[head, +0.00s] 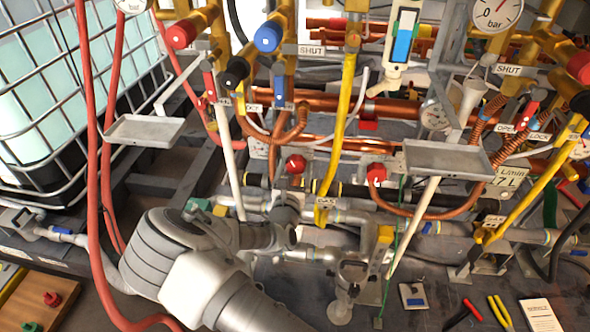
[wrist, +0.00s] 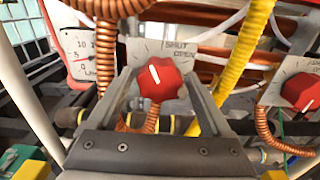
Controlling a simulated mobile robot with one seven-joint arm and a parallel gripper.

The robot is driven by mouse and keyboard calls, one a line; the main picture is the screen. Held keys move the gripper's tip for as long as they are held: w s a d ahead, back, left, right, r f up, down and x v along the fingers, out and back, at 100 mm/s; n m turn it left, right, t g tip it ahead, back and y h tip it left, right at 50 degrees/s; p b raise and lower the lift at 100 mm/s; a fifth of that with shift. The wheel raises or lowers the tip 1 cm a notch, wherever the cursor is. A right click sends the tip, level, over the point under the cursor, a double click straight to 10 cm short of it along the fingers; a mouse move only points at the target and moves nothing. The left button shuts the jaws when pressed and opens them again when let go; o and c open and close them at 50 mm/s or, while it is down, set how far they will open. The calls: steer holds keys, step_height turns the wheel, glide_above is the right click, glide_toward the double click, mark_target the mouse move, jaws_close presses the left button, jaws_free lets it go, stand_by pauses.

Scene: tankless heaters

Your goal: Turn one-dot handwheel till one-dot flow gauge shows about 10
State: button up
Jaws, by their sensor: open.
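A red handwheel (wrist: 160,80) with a white pointer line sits on a plate lettered SHUT and OPEN. Its line points up and slightly left. In the head view it appears to be the left red wheel (head: 296,164). My gripper (wrist: 162,92) is open, with one finger on each side of the wheel in the wrist view; contact cannot be told. A white L/min dial gauge (wrist: 85,55) with marks up to 10 stands left of the wheel; its needle is too unclear to read. No dots can be made out on wheel or gauge.
A second red handwheel (wrist: 302,92) is at the right, also in the head view (head: 376,172). A yellow pipe (head: 345,120), copper coils (wrist: 108,45) and a red hose (head: 92,160) crowd the space. Grey trays (head: 143,131) (head: 446,158) jut out above.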

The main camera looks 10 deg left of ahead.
steer(key=c, duration=1.1)
